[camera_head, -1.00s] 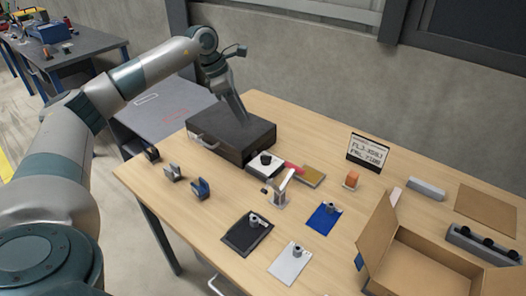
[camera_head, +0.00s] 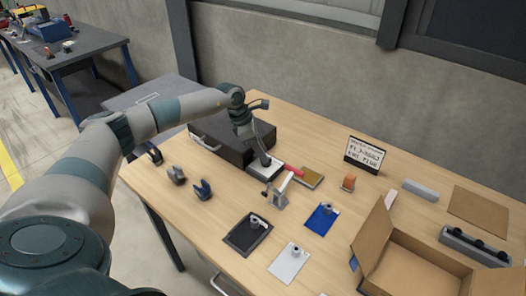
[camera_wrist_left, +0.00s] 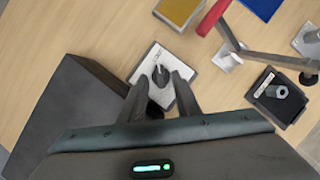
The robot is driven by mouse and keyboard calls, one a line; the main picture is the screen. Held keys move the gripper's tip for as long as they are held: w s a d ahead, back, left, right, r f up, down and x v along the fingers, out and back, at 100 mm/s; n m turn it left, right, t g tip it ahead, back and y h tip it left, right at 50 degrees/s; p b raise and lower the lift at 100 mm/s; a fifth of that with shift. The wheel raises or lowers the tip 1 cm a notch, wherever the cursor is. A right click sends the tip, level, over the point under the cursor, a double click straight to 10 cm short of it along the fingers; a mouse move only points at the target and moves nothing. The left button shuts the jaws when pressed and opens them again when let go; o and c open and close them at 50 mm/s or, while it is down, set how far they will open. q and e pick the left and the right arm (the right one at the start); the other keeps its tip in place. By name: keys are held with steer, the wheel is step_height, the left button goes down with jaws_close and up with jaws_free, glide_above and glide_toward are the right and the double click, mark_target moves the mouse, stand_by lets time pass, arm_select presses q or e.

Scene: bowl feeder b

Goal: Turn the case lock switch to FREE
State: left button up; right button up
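The lock switch is a black knob on a white plate (camera_head: 262,171) beside the dark case (camera_head: 212,135) in the head view. In the left wrist view the knob (camera_wrist_left: 160,75) stands on the white plate (camera_wrist_left: 189,64), its pointer toward the top of the picture. My left gripper (camera_head: 265,160) points down over the plate and hides the knob in the head view. In the left wrist view my left gripper (camera_wrist_left: 160,88) is open, its fingers apart on either side of the knob. Contact with the knob cannot be told. The right gripper is not in view.
A red-handled clamp (camera_head: 279,195) stands close to the plate, with a yellow block (camera_head: 309,178) behind it. Several small parts, black, blue and white plates, a sign (camera_head: 366,154) and an open carton (camera_head: 410,272) stand on the table.

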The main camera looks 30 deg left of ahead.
arm_select(q)
steer(key=shift+w+d+f, duration=0.15)
steer(key=shift+d+f, duration=0.05)
steer(key=shift+f, duration=0.45)
jaws_close()
